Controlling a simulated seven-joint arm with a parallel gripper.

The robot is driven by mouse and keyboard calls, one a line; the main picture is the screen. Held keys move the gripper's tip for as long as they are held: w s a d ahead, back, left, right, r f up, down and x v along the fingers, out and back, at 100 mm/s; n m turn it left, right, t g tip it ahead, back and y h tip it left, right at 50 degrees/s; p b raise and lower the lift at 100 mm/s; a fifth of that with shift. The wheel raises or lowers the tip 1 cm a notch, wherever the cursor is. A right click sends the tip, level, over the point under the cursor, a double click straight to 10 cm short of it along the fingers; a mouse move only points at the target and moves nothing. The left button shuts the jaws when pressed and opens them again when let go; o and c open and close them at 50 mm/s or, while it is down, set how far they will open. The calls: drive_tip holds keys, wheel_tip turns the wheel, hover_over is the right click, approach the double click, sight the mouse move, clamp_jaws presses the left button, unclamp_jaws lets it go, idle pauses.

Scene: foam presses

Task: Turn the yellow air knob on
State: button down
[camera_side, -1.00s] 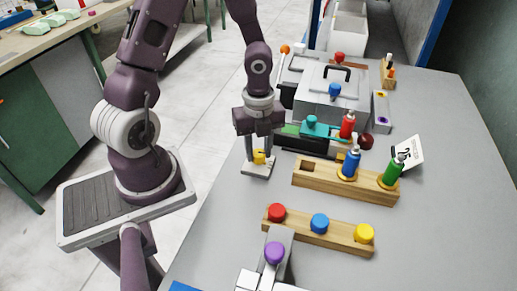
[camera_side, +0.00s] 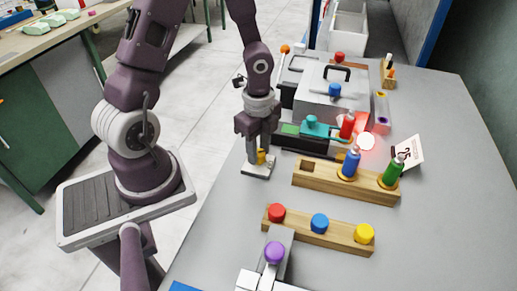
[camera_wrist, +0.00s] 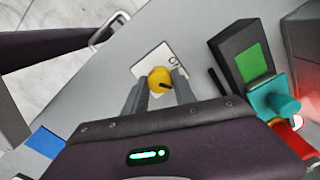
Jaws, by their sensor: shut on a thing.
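The yellow air knob (camera_side: 261,158) sits on a small light plate (camera_side: 256,171) near the left edge of the grey table. My gripper (camera_side: 261,153) points straight down over it, with its fingers around the knob. In the wrist view the yellow knob (camera_wrist: 159,76) is between the two grey fingers, and my gripper (camera_wrist: 158,85) is shut on it. A short dark mark shows on the knob, pointing to the lower right. A round mark (camera_wrist: 173,61) shows on the plate beside the knob; any other marking is hidden or too small to read.
A red lamp (camera_side: 367,141) glows right of the teal-topped device (camera_side: 312,123). A wooden block (camera_side: 338,236) with coloured caps is nearer. Bare table lies between.

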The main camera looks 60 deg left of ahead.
sight(259, 152)
drive_tip(key=n, duration=0.5)
drive_tip(key=shift+n, duration=0.3)
drive_tip(key=n, duration=0.5)
drive_tip(key=shift+n, duration=0.6)
drive_tip(key=c, duration=1)
unclamp_jaws()
drive_tip(key=shift+r, duration=0.1)
wheel_tip(259, 152, up, 7)
drive_tip(key=shift+f, duration=0.1)
